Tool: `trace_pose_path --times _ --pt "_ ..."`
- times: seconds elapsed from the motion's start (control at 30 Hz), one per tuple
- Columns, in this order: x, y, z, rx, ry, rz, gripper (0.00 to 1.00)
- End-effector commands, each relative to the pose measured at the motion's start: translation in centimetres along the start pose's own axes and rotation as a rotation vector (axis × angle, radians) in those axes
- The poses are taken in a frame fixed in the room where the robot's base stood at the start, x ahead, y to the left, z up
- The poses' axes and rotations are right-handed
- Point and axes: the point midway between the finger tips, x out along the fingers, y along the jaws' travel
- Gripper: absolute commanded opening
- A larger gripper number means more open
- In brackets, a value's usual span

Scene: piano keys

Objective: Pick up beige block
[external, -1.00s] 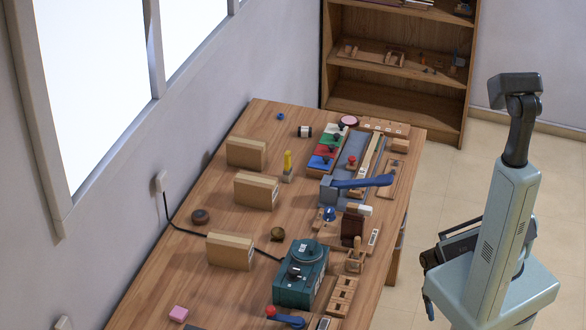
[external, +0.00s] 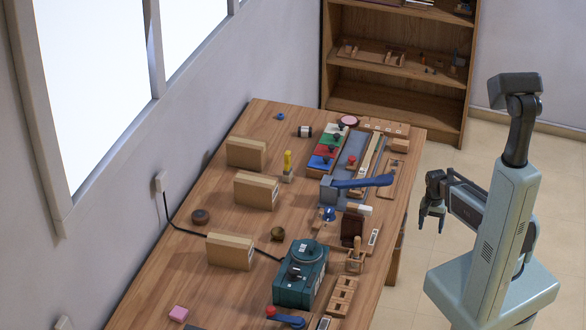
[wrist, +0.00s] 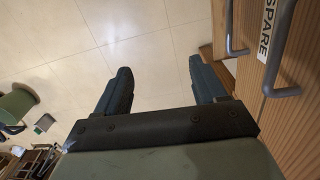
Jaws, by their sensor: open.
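Several beige, box-like blocks stand on the wooden table in the external view: a far one (external: 246,153), a middle one (external: 256,190) and a near one (external: 230,251). A smaller tan block (external: 399,146) lies at the table's far right. I cannot tell which one the task means. My gripper (external: 431,224) is open and empty, pointing down beyond the table's right edge, apart from all blocks. In the wrist view my gripper (wrist: 158,72) shows two spread fingers with only floor between them; no beige block is seen there.
The table (external: 185,265) is crowded along its right side: a teal machine (external: 300,275), a blue-handled lever (external: 360,183) and colored panels (external: 328,148). The wrist view shows drawer handles (wrist: 283,45) and a SPARE label (wrist: 268,30) at right. Open floor lies under my gripper.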

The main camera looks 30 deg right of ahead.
Motion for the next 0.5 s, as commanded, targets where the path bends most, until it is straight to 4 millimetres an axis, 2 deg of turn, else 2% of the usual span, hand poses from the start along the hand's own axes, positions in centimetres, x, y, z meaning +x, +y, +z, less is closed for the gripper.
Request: trace_pose_path --times 0.03,0.1,0.27,0.5 --pt "-1.4 -0.2 -1.6 0.041 0.022 -0.016 0.70" --pt "-3.2 -0.3 -3.5 0.098 0.049 -0.037 0.70" --pt "-7.6 -0.2 -7.5 0.231 0.108 -0.086 0.70" --pt "-14.8 0.7 -13.2 0.427 0.193 -0.167 0.70"
